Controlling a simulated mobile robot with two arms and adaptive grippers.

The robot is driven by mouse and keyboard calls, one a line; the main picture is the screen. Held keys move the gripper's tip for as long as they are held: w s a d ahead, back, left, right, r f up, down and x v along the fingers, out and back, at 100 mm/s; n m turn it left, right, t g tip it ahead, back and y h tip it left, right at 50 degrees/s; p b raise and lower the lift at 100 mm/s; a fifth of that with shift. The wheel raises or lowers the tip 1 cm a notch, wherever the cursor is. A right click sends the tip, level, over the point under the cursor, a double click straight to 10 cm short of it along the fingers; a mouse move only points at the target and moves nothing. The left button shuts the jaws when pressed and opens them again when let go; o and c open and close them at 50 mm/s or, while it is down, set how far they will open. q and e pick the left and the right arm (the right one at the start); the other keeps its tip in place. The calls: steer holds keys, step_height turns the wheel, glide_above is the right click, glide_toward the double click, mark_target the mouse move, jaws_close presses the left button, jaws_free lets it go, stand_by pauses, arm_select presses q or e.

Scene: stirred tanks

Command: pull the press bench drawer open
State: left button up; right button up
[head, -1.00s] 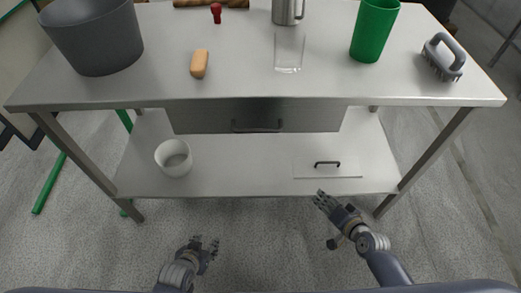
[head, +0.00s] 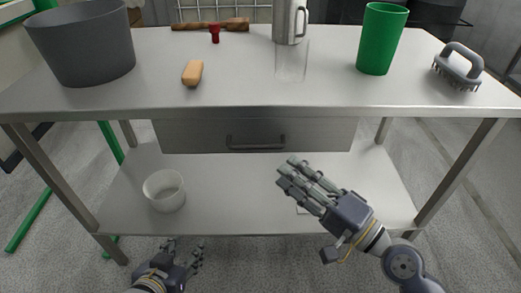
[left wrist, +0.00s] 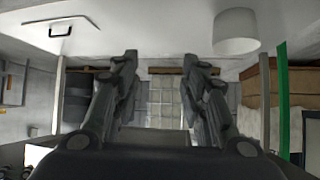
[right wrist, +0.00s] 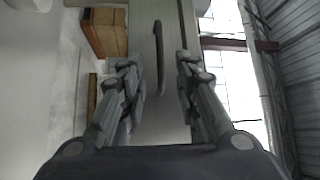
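The press bench drawer (head: 190,136) is a wide grey metal front under the bench top, and it looks closed. Its dark bar handle (head: 256,142) sits in the middle of the front. My right gripper (head: 288,172) is open and empty, below and to the right of the handle in the head view. In the right wrist view the handle (right wrist: 160,58) appears ahead, between the open fingers (right wrist: 155,75), apart from them. My left gripper (head: 185,247) is open and empty, low in front of the bench; its spread fingers (left wrist: 162,62) show in the left wrist view.
On the bench top (head: 330,98) stand a grey bucket (head: 80,45), a green cup (head: 382,40), a clear glass (head: 291,62), a metal jug (head: 290,20) and a brush (head: 458,68). A white bowl (head: 165,190) stands on the lower shelf (head: 225,205).

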mark_target(260, 151)
steer(key=x, duration=0.2)
steer(key=p+x, duration=0.1)
steer(key=x, duration=0.1)
steer(key=shift+w+a+r, duration=0.15)
steer(key=shift+a+r, duration=0.05)
steer(key=shift+r, duration=0.05)
arm_select(q)
steer(key=s+a+f+g+y, duration=0.1)
steer(key=s+a+f+g, duration=0.2)
steer(key=s, duration=0.6)
steer(key=shift+f+g+p, duration=0.35)
steer(key=shift+f+g, duration=0.75)
arm_select(e)
steer(key=shift+f+x, duration=0.1)
steer(key=shift+x, duration=1.1)
steer(key=shift+f+x, duration=0.15)
steer(key=shift+x, duration=1.1)
jaws_close()
